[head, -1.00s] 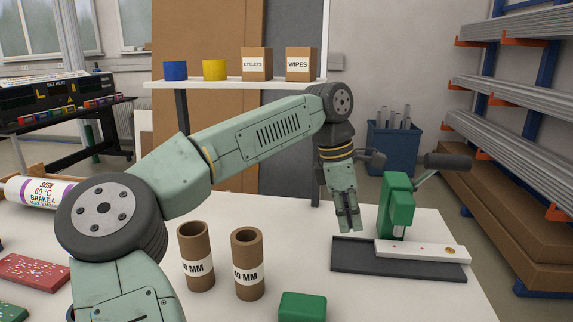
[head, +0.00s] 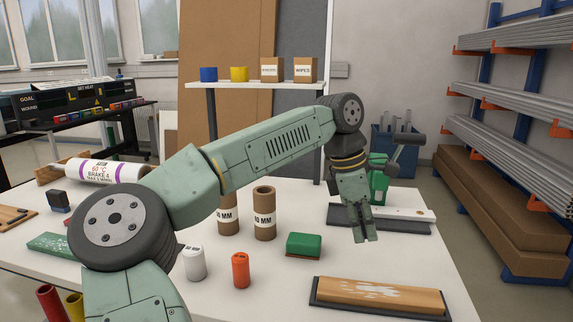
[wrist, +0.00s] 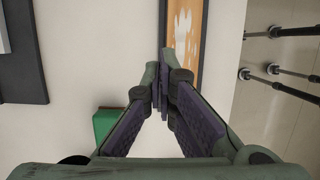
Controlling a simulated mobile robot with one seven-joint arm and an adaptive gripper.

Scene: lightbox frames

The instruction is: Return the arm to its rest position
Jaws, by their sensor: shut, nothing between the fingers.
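My gripper (head: 365,238) hangs pointing down over the right part of the white table, in front of the green press. Its fingers are shut with nothing between them. In the wrist view the fingertips (wrist: 160,95) meet above bare table, beside the wooden board. My arm reaches from the lower left across the picture, with its forearm rising to the right and the wrist bent down.
A green press (head: 379,185) on a dark mat stands behind my gripper. A green block (head: 304,245), two cardboard tubes (head: 264,228), a white cylinder (head: 195,264) and an orange one (head: 240,270) stand left. A wooden board (head: 380,294) lies in front. Racks (head: 520,105) stand right.

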